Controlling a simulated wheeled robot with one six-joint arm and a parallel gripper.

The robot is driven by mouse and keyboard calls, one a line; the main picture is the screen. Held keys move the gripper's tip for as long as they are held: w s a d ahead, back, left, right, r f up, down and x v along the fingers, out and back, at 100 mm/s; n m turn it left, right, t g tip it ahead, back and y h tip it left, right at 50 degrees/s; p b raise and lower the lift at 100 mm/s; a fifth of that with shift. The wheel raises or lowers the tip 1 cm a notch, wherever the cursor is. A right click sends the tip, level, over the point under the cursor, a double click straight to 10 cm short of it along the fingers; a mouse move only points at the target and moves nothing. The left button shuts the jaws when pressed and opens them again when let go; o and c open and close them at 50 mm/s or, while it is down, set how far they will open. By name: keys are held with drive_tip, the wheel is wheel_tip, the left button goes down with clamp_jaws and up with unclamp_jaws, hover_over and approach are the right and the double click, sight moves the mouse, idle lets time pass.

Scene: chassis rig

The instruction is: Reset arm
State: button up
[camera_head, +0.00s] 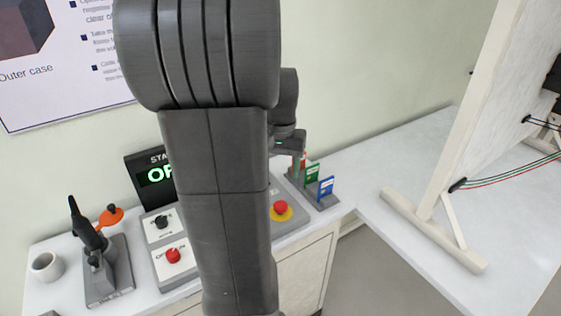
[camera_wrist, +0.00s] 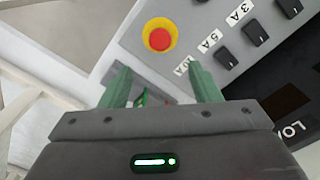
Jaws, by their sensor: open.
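My gripper (camera_wrist: 160,88) shows in the wrist view with its two green fingers apart and nothing clearly held between them. In the head view my gripper (camera_head: 299,160) is partly hidden behind my arm, above the rack of coloured cards at the back right of the counter. My arm fills the middle of the head view and hides much of the control panel. A green thing shows beyond the fingers in the wrist view; I cannot tell whether the fingers touch it.
A red stop button on yellow (camera_head: 281,209) sits on the panel and shows in the wrist view (camera_wrist: 159,38). A red knob (camera_head: 173,255), a black-handled tool on a stand (camera_head: 92,240) and a white cup (camera_head: 46,266) are at left. A white upright board (camera_head: 470,110) stands at right.

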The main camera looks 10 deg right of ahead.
sight(280, 204)
drive_tip(key=shift+r, duration=0.9)
drive_tip(key=shift+f, duration=0.1)
wheel_tip(280, 204, down, 14)
drive_tip(key=shift+r, duration=0.75)
